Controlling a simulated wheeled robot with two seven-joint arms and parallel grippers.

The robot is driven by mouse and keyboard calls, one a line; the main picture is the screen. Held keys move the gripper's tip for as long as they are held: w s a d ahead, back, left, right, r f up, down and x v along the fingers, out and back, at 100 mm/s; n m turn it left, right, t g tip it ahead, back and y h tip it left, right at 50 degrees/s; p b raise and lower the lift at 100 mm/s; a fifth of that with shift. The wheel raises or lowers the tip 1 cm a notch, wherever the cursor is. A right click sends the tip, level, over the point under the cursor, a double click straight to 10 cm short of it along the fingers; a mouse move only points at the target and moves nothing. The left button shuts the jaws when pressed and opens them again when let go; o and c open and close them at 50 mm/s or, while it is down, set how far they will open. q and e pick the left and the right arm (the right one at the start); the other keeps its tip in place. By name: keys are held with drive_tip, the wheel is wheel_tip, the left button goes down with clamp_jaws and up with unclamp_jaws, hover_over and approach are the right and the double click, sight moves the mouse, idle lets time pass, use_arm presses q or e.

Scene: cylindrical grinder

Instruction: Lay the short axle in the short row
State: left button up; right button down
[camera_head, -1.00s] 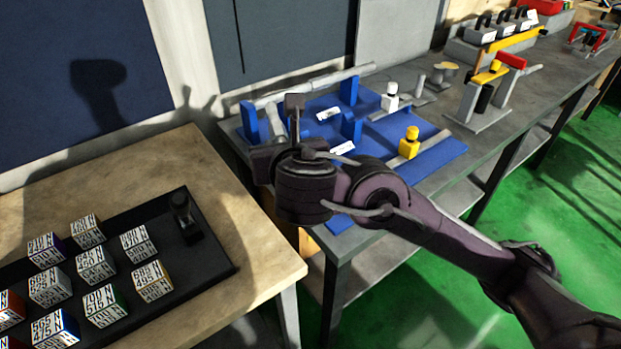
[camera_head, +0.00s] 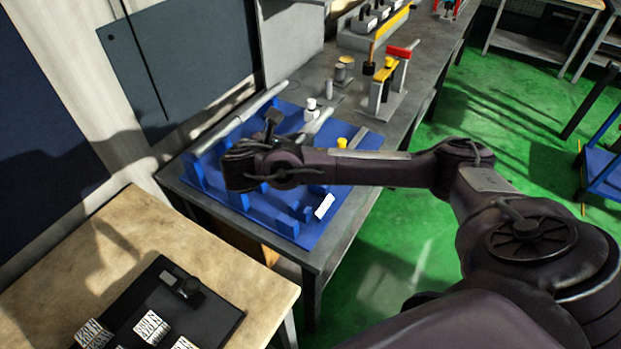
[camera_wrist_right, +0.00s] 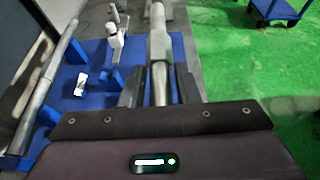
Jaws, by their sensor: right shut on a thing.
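My right gripper (camera_head: 272,122) is above the blue rack (camera_head: 335,200). In the right wrist view its fingers (camera_wrist_right: 158,85) are shut on a grey stepped axle (camera_wrist_right: 159,45), apparently the short axle. The axle points away from the wrist; its near end is hidden by the gripper. In the head view part of it (camera_head: 317,124) shows beyond the gripper. A longer grey axle (camera_head: 238,122) rests across the blue supports along the rack's wall side; it also shows in the right wrist view (camera_wrist_right: 50,75). Low blue supports (camera_head: 288,224) stand at the rack's near end, partly hidden by my arm. My left gripper is out of view.
A white-topped post (camera_head: 312,106) and a yellow knob (camera_head: 341,143) stand on or beside the rack. A stand with red and yellow parts (camera_head: 390,80) is farther along the grey bench (camera_head: 350,55). A wooden table (camera_head: 70,290) with a black tray (camera_head: 215,325) is nearer.

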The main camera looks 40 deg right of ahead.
wheel_tip(320, 180, down, 15)
drive_tip(key=b, duration=0.8)
drive_tip(key=shift+w+f, duration=0.1)
drive_tip(key=shift+f, duration=2.3)
